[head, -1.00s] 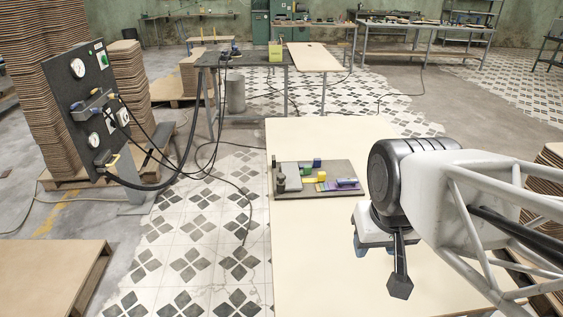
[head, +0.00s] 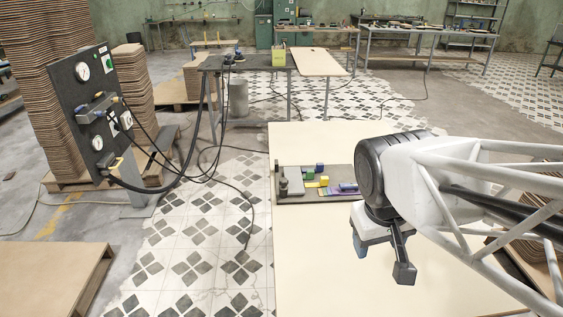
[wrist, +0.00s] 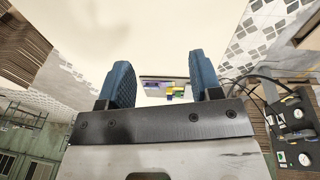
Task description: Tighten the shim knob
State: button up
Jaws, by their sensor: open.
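A dark grey board (head: 300,199) with several small fixture parts lies on the pale table. A dark upright knob-like part (head: 283,186) stands at its left end beside a light grey block (head: 294,181). Green (head: 308,173), blue (head: 320,167) and yellow (head: 317,184) pieces sit to the right. I cannot tell which part is the shim knob. My gripper (wrist: 162,82) is open and empty, with two blue fingers apart. In the head view one blue fingertip (head: 360,246) shows in front and right of the board, apart from it. The wrist view shows the board small between the fingers.
The pale table (head: 330,260) is clear in front of the board. A gauge panel (head: 95,110) with hoses stands at left. A dark bench (head: 245,64) is at the back.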

jog(key=w+d+f+n+g+h, duration=0.1)
jog(key=w+f+n+g+h, duration=0.15)
jog(key=w+n+h, duration=0.7)
jog(key=n+t+h, duration=0.4)
jog(key=n+t, duration=0.2)
jog(key=n, duration=0.2)
send_over(280, 182)
jog(key=s+d, duration=0.6)
jog(key=s, duration=0.4)
notch_tip(280, 182, down, 9)
jog(key=w+a+f+n+t, duration=0.2)
jog(key=a, duration=0.1)
jog(key=w+a+f+n+t, duration=0.1)
jog(key=w+a+f+n, duration=0.1)
jog(key=a+f, duration=0.1)
jog(key=w+a+f+n+t, duration=0.2)
jog(key=w+a, duration=0.1)
jog(key=shift+w+a+f+n+t, duration=0.1)
jog(key=shift+a+f+n+t, duration=0.25)
jog(key=shift+w+d, duration=0.1)
jog(key=shift+d, duration=0.05)
jog(key=shift+x, duration=3.8)
jog(key=shift+f, duration=0.1)
jog(key=c, duration=0.9)
